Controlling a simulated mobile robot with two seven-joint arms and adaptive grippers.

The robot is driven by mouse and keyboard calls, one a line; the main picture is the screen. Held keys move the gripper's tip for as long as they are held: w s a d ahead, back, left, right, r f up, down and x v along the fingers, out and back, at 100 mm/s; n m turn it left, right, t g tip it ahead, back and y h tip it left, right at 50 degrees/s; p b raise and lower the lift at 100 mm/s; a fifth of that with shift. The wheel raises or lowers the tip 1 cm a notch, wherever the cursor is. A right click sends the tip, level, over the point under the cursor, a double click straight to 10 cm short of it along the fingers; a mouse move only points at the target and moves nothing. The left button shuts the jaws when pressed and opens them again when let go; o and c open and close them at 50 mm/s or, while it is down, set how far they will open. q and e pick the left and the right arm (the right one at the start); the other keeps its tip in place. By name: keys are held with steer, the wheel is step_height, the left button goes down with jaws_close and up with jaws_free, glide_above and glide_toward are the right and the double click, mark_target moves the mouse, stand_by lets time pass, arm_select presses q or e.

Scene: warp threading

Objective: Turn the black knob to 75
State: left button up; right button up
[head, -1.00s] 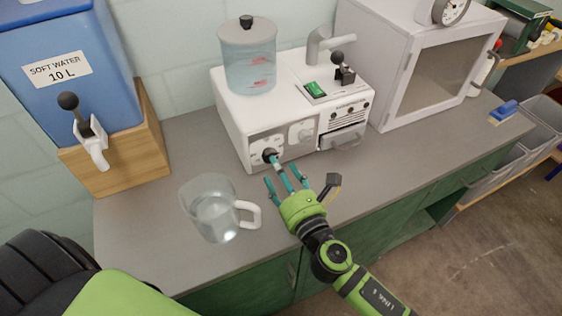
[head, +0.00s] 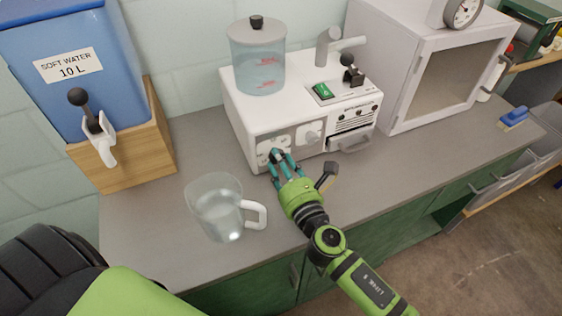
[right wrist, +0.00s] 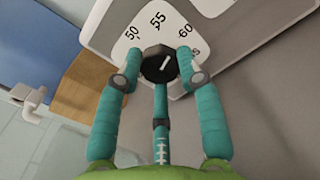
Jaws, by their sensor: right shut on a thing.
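The black knob (right wrist: 150,64) sits on a white dial plate (right wrist: 200,22) in the right wrist view. The numbers 50, 55 and 60 show on the plate, with one more partly hidden at the right. A short white line on the knob slants up to the right, toward the side between 55 and 60. My right gripper (right wrist: 158,72) is shut on the knob, with teal fingers at its left and right sides and one below. In the head view, the right gripper (head: 279,160) is at the front of the white machine (head: 247,125), and its fingers mostly hide the knob.
A glass jug (head: 217,205) stands on the grey counter, left of my right gripper. A blue soft water tank (head: 90,40) stands further left. A white cabinet (head: 403,95) stands right of the machine.

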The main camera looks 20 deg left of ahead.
steer(key=shift+r+m, duration=0.1)
steer(key=shift+m, duration=0.2)
steer(key=shift+w+r+m, duration=0.1)
steer(key=shift+m, duration=3)
steer(key=o, duration=1.1)
steer(key=shift+o, duration=0.2)
steer(key=shift+d, duration=0.1)
